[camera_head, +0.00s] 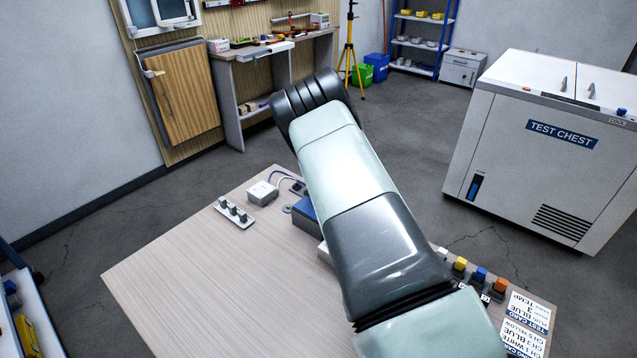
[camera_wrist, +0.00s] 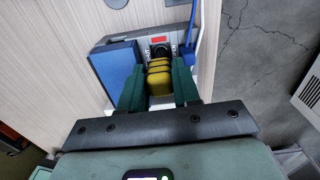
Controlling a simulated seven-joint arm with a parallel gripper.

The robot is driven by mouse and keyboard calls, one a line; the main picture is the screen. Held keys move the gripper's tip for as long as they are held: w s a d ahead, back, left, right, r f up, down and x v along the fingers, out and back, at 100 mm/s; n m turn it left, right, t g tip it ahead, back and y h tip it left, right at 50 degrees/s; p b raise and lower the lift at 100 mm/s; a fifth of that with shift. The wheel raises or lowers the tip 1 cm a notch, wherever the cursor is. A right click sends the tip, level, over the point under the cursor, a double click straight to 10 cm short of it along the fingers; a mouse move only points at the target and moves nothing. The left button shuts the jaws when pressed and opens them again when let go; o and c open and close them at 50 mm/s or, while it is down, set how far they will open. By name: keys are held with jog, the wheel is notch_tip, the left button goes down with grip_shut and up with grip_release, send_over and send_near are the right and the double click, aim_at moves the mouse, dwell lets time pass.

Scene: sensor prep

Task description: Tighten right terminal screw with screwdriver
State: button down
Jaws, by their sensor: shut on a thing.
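In the wrist view my gripper (camera_wrist: 158,82) has its two green fingers closed on either side of a yellow, dark-banded handle (camera_wrist: 159,80), which looks like the screwdriver. The handle's far end meets a dark round part over a grey unit (camera_wrist: 144,43) with a small red patch. A blue block or lid (camera_wrist: 118,66) is at that unit's left. The screwdriver tip and the terminal screws are hidden, so I cannot tell whether they touch. In the head view my arm covers the gripper and screwdriver; part of a blue box (camera_head: 304,211) shows beside the arm.
A white box (camera_head: 262,192) with a blue cable and a strip with several small grey posts (camera_head: 234,213) sit on the wooden tabletop (camera_head: 215,285). Coloured connectors (camera_head: 480,276) and printed cards (camera_head: 526,315) lie at the right edge. The table's left part is clear.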

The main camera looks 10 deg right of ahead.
jog(key=shift+s+f+m, duration=0.1)
jog(key=shift+m, duration=0.5)
jog(key=shift+c, duration=2.4)
grip_release()
